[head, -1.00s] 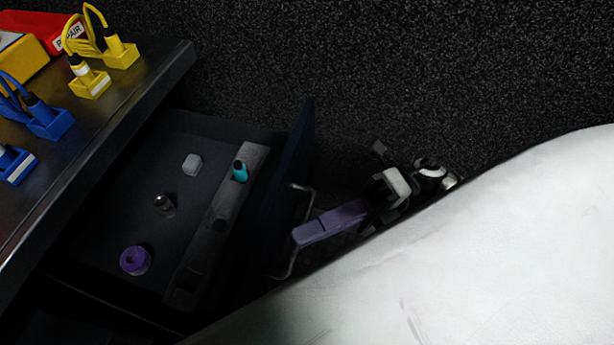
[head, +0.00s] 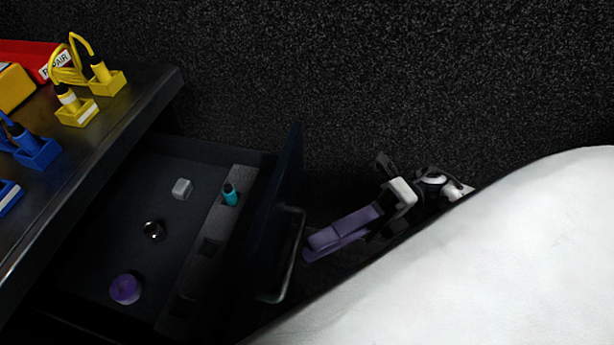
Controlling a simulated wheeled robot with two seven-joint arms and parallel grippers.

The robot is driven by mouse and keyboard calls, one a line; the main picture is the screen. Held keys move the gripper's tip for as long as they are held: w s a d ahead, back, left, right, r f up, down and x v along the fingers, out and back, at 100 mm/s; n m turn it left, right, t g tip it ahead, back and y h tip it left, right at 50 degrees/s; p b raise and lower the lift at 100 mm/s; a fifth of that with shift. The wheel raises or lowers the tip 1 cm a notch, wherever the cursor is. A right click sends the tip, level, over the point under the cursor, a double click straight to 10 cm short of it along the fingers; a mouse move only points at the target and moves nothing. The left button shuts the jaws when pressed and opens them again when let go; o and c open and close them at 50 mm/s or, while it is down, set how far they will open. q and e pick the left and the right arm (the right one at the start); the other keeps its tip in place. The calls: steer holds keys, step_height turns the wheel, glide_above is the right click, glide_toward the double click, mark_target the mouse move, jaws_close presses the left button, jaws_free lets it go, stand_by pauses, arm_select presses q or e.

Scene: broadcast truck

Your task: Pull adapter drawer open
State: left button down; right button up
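The adapter drawer (head: 118,240) is dark and stands well out from under the counter, its inside showing. Its front panel (head: 284,185) has a pale metal bar handle (head: 294,258). My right gripper (head: 308,247), with purple fingers, is just right of the handle, its tips beside the bar with nothing seen between them. The fingers look parted, so it seems open and off the handle. Inside the drawer lie a pale grey block (head: 182,188), a dark metallic round adapter (head: 154,231) and a purple round piece (head: 125,288). My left gripper is not in view.
A dark rack (head: 205,250) inside the drawer front holds a teal connector (head: 230,195). On the counter (head: 100,140) are yellow plugs (head: 105,80), blue plugs (head: 36,150) and a red labelled bin (head: 35,55). Dark carpet (head: 400,70) beyond the drawer is clear.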

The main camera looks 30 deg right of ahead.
steer(key=d, duration=0.6)
steer(key=shift+d+f, duration=0.4)
steer(key=shift+f, duration=0.05)
steer(key=shift+s+a, duration=0.1)
